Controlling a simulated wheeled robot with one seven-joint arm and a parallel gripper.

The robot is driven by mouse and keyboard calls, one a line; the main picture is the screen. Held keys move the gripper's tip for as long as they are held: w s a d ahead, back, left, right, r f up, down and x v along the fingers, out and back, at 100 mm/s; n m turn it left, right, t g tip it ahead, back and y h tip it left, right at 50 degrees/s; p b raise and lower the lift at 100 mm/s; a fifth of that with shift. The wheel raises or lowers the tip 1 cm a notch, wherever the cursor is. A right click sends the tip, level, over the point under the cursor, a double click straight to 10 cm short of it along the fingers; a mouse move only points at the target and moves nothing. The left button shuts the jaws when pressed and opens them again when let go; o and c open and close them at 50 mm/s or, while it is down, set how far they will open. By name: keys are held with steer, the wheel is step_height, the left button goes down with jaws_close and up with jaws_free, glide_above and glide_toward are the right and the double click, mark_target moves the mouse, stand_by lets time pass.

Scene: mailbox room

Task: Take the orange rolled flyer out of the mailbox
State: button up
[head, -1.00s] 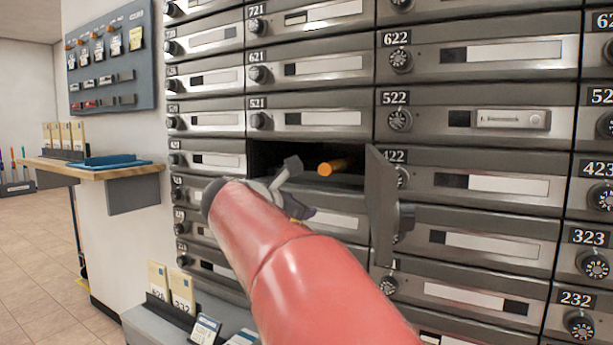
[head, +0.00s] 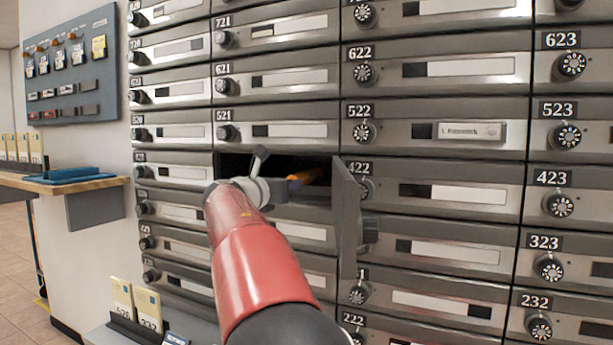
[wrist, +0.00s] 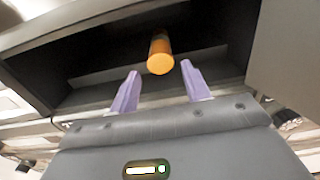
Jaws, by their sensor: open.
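The open mailbox (head: 234,163) is a dark compartment below number 521, with its door (head: 346,215) swung out to the right. The orange rolled flyer (head: 306,178) lies inside it, partly hidden by my gripper in the head view. In the wrist view the flyer (wrist: 160,56) points its round end at me, inside the compartment. My gripper (wrist: 157,90) is open and empty at the mailbox opening. Its two purple fingers stand apart, one to each side of the flyer's line, with the flyer's end just beyond the tips. In the head view the fingers are mostly hidden.
Closed mailboxes with round dials surround the opening. The open door (wrist: 292,55) stands close on the right in the wrist view. A wooden shelf (head: 110,183) with a blue tray (head: 70,175) is at left. Cards (head: 135,306) stand on a ledge below.

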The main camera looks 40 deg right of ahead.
mark_target(293, 175)
steer(key=p+x, duration=0.2)
steer(key=x, duration=0.2)
steer(key=shift+r, duration=0.15)
steer(key=shift+w+d+p, duration=0.3)
steer(key=shift+d, duration=0.35)
steer(key=c, duration=0.8)
steer(key=shift+r+p, duration=0.2)
steer(key=shift+p, duration=0.2)
